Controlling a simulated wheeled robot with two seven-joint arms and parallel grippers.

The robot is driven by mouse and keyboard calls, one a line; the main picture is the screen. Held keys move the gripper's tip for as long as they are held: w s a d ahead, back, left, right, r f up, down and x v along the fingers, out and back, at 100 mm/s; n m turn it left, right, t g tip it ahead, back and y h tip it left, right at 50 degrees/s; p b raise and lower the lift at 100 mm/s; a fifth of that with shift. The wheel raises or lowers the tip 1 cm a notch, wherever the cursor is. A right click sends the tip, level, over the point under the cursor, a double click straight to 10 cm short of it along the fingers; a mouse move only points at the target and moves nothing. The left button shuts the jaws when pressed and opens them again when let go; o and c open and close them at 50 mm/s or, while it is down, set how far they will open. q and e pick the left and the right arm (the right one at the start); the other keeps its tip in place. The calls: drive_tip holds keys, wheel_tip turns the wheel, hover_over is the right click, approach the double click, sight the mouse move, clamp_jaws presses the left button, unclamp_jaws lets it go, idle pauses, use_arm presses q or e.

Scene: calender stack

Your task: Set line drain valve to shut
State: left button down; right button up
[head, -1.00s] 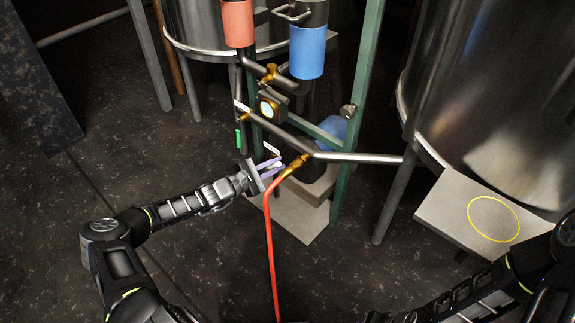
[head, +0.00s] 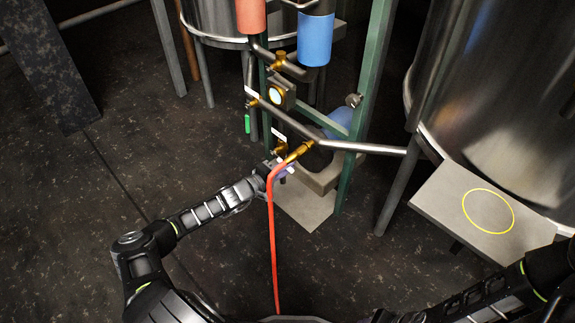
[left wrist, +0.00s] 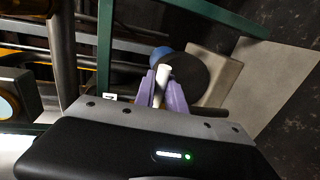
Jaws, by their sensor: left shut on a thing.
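My left gripper (head: 283,171) is low in the pipe frame, partly behind the red hose. In the left wrist view its two purple fingers (left wrist: 163,79) are shut on a white handle (left wrist: 162,86). The handle's white end (head: 290,169) also shows in the head view. A brass valve body (head: 279,148) with a white label (head: 278,135) is just above the gripper; the label cannot be read. The handle's joint to the valve is hidden, so I cannot tell its exact angle. My right arm shows at the lower right, but its gripper is out of view.
A red hose (head: 272,230) hangs from a brass fitting (head: 299,152) close beside the left gripper. Green posts (head: 365,95), a steel pipe (head: 365,148) and a gauge (head: 277,95) surround it. A platform with a yellow ring (head: 450,205) is at right. Floor at left is clear.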

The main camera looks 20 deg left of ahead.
use_arm(q)
drive_tip(key=shift+f, duration=0.2)
idle(0.3)
drive_tip(key=c, duration=1.4)
unclamp_jaws()
drive_tip(key=shift+s, duration=0.1)
drive_tip(key=p+v, duration=0.2)
drive_tip(key=v, duration=0.5)
drive_tip(key=shift+s+a+r+p, duration=0.1)
drive_tip(key=shift+s+p, duration=0.2)
